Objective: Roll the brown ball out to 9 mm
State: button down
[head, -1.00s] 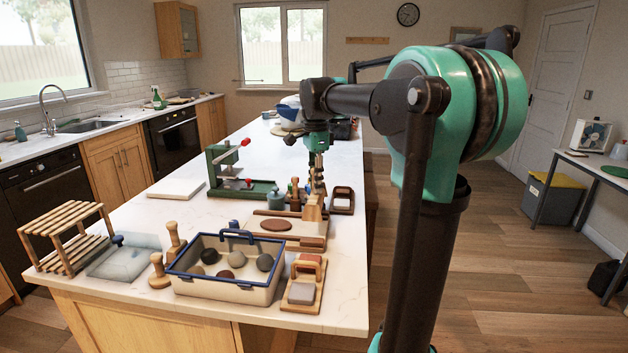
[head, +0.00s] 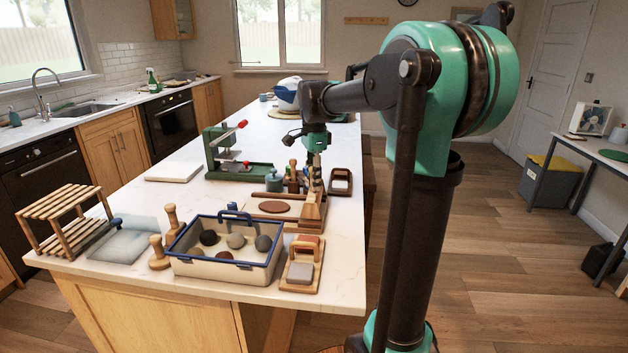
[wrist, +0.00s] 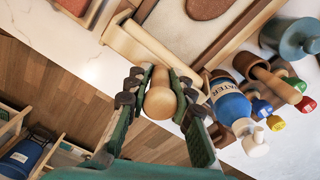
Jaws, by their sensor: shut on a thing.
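A flat brown clay disc (head: 274,207) lies on the pale, wood-framed rolling board (head: 258,221); it shows in part at the top of the wrist view (wrist: 207,8). I see no round brown ball on the board. My gripper (head: 314,170) is over the board's right end. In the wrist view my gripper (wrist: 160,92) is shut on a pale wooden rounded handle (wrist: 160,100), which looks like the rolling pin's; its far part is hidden. The handle is by the board's outer frame, apart from the disc.
A blue-rimmed tray (head: 215,271) holds several clay balls. A green press (head: 230,165) stands behind the board. The counter's right edge is close.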

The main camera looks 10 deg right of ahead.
jog(key=shift+f, duration=0.3)
dwell(0.4)
jog(key=c, duration=1.2)
grip_release()
